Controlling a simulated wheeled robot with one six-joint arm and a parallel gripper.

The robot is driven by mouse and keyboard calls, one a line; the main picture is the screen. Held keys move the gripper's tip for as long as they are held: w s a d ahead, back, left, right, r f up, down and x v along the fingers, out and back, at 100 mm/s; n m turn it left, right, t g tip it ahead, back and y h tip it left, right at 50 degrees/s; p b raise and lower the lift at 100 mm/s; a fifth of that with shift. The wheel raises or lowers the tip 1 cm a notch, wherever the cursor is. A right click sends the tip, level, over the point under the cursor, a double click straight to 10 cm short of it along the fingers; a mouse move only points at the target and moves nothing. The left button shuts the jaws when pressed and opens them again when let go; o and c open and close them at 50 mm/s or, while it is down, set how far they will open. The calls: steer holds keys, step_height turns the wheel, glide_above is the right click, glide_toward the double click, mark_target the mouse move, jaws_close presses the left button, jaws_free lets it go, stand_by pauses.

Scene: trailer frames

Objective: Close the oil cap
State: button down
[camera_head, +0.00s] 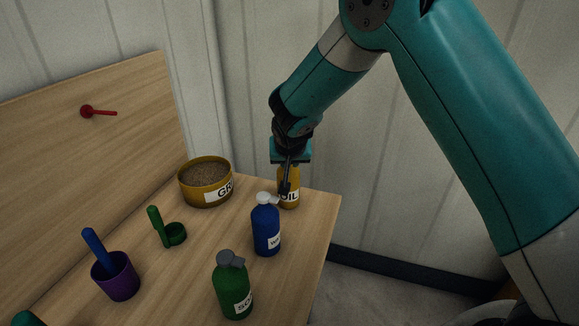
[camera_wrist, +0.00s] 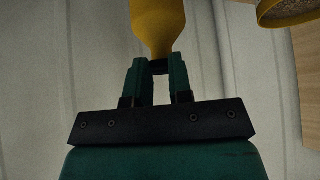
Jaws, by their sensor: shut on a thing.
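The yellow oil bottle (camera_head: 291,200) stands upright near the far right corner of the wooden table, its OIL label partly covered. My gripper (camera_head: 288,163) is above it, pointing down at its top. In the wrist view the bottle's yellow shoulder (camera_wrist: 158,28) tapers to its neck between my fingertips (camera_wrist: 160,68). A small dark piece, which looks like the oil cap (camera_wrist: 159,67), sits between the two fingers at the neck. My gripper is shut on it. The fingers hide most of the cap, so I cannot tell how it is seated.
A blue bottle (camera_head: 266,232) with a light cap stands close in front of the oil bottle. A green bottle (camera_head: 233,290), a tub of grain (camera_head: 205,190), a green scoop (camera_head: 174,235) and a purple cup (camera_head: 117,278) share the table (camera_head: 200,270). A wall stands behind.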

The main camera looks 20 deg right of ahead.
steer(key=shift+s+f, duration=0.1)
steer(key=c, duration=1)
jaws_free()
steer(key=b+v, duration=0.3)
steer(key=v, duration=1.4)
steer(key=shift+r, duration=0.2)
steer(key=shift+s+a, duration=0.1)
